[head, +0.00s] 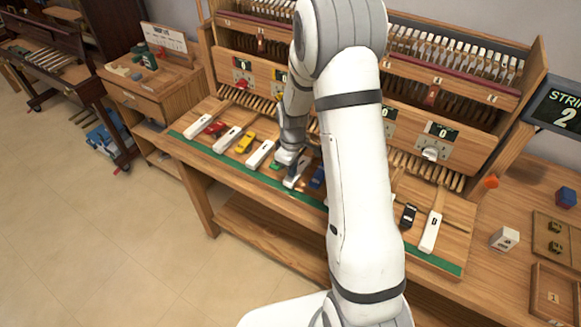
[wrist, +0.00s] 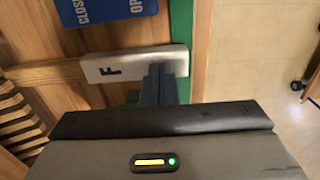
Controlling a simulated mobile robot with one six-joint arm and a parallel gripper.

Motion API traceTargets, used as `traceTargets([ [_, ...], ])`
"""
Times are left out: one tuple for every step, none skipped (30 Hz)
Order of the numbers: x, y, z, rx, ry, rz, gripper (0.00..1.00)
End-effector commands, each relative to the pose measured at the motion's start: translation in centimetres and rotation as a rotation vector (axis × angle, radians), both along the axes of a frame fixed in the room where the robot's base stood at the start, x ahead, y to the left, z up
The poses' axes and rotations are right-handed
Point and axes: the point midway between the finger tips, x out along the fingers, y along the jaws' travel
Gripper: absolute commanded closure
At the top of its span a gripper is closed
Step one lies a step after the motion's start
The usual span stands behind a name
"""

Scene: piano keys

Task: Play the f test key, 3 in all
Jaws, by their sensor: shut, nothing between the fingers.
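The white F key (wrist: 110,68), with a black letter F, lies across the middle of the wrist view. In the head view it is the white key (head: 299,178) under my gripper (head: 291,168). In the wrist view my gripper (wrist: 160,74) is shut and empty, its fingertips over the key's front end near the green strip. I cannot tell whether they touch the key or whether it is pressed down. My arm hides part of the keyboard in the head view.
A blue plate (wrist: 105,8) with white lettering lies beside the F key. Other white keys (head: 227,139) line the bench, with red and yellow (head: 245,142) pieces between them. A panel above carries counters (head: 442,131) reading 0. A screen (head: 562,107) at right shows 2.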

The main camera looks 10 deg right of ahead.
Motion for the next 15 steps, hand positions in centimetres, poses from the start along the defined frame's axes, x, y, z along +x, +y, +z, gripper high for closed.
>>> traceTargets([
  [0.0,0.0,0.0,0.000,0.000,0.000,1.00],
  [0.0,0.0,0.0,0.000,0.000,0.000,1.00],
  [0.0,0.0,0.0,0.000,0.000,0.000,1.00],
  [0.0,0.0,0.0,0.000,0.000,0.000,1.00],
  [0.0,0.0,0.0,0.000,0.000,0.000,1.00],
  [0.0,0.0,0.0,0.000,0.000,0.000,1.00],
  [0.0,0.0,0.0,0.000,0.000,0.000,1.00],
  [0.0,0.0,-0.1,0.000,0.000,0.000,1.00],
  [0.0,0.0,-0.2,0.000,0.000,0.001,1.00],
  [0.0,0.1,-0.4,0.000,0.000,0.001,1.00],
  [-0.1,0.1,-0.6,0.000,0.000,0.001,1.00],
  [-0.1,0.1,-0.9,0.000,0.000,0.001,1.00],
  [-0.2,0.2,-1.2,0.001,0.001,0.001,1.00],
  [-0.2,0.2,-1.6,0.000,0.001,0.001,1.00],
  [-0.2,0.2,-1.0,0.000,0.000,0.001,1.00],
])
